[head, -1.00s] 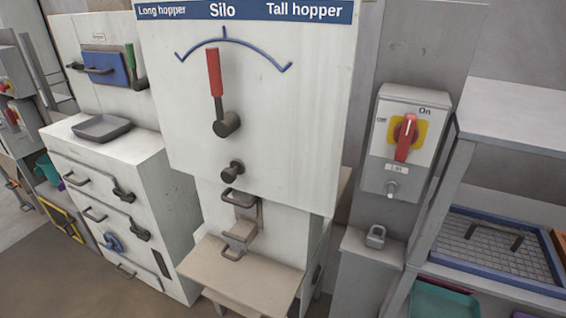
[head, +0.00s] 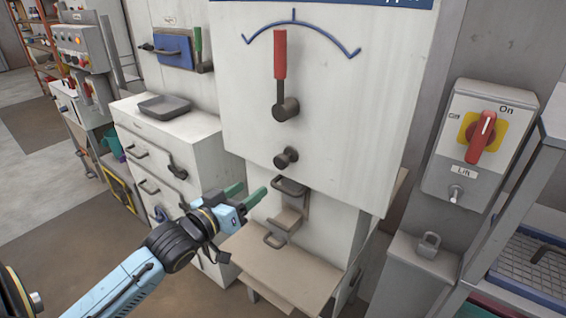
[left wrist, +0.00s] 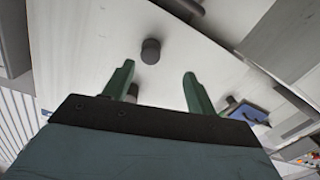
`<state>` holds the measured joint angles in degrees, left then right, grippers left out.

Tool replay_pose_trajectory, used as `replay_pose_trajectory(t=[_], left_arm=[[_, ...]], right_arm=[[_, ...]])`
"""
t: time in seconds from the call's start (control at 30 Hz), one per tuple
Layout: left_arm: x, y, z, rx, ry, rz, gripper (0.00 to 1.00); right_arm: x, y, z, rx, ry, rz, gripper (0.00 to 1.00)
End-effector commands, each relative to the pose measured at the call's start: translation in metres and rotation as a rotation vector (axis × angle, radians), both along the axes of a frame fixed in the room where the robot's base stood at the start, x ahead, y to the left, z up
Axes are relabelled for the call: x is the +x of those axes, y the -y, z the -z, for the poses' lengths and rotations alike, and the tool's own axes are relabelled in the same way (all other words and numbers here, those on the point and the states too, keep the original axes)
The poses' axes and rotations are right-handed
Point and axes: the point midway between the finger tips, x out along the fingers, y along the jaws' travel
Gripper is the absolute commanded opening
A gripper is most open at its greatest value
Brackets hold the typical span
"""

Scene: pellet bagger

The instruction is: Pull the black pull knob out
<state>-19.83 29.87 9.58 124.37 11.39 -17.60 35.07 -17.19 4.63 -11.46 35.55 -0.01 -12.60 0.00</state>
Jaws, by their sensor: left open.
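The black pull knob (head: 287,158) is a short dark round knob on the white panel, below the red-handled lever (head: 281,70). My left gripper (head: 250,191) has green fingers. It is open and empty, below and left of the knob in the head view, and apart from it. In the left wrist view, a dark round knob (left wrist: 151,51), which looks like the pull knob, appears beyond and between the open fingers (left wrist: 160,72). Another dark part there is mostly hidden behind the left finger. My right gripper is not in view.
Under the knob are a dark handle (head: 288,187) and a beige shelf (head: 285,270) close to my left gripper. A white drawer cabinet (head: 160,135) stands left. A grey switch box (head: 470,140) with a red rotary switch and a padlock (head: 428,243) are right.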

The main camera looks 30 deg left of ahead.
Motion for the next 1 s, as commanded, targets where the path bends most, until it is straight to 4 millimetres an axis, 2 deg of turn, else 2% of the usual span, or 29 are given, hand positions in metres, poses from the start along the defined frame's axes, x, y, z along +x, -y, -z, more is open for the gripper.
replay_pose_trajectory(t=[0.1,0.27,0.8,1.0], left_arm=[[-0.001,0.006,-0.018,-0.007,0.032,0.018,0.57],[0.012,0.007,-0.021,-0.008,0.04,0.019,0.57],[0.101,0.014,-0.02,-0.007,0.038,0.019,0.57],[0.123,0.016,-0.02,-0.007,0.037,0.018,0.57]], right_arm=[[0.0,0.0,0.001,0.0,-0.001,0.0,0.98],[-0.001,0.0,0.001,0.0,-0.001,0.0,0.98],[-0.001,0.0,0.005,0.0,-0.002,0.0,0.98],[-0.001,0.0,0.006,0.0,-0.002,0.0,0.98]])
